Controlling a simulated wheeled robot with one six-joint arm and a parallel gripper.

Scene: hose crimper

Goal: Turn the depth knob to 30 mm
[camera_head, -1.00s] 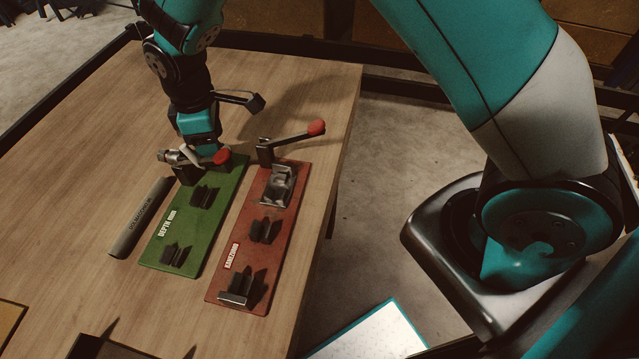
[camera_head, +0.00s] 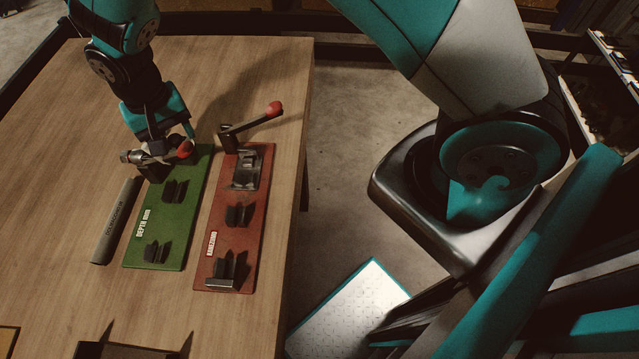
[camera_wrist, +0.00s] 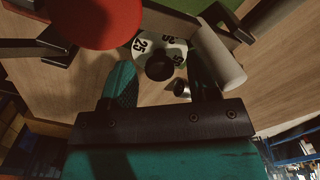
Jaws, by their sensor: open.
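The depth knob (camera_wrist: 160,67) has a black centre and a white dial (camera_wrist: 142,44) with black numbers. I can read 25 and what looks like 15; no 30 is readable, and I see no pointer mark. My gripper (camera_wrist: 163,85) is open, one finger on each side of the knob in the wrist view. I cannot tell whether either finger touches it.
A red ball handle (camera_head: 185,149) is close beside my gripper and looms large in the wrist view (camera_wrist: 98,20). A grey cylinder (camera_wrist: 220,56) lies beside the dial. A red plate (camera_head: 238,225) with a lever (camera_head: 272,109) is at the right. A grey bar (camera_head: 113,225) lies left.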

